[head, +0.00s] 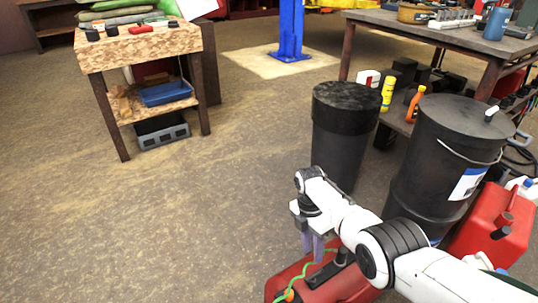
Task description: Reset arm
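My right arm comes in from the lower right, white with dark joints. My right gripper (312,248) points down near the bottom middle, over or beside a red object (318,285) with a dark handle-like part. Its purplish fingers are small and partly against the red object, so I cannot tell whether they are open or shut or touching anything. A green cord (312,268) runs by the fingertips. My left gripper and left arm are not in view.
A tall black bin (340,150), a black drum (440,150) and a red fuel can (492,228) crowd the right side. A wooden workbench (140,50) stands at upper left, a longer table (430,35) at upper right. A blue post (291,28) stands behind. The floor at left is clear.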

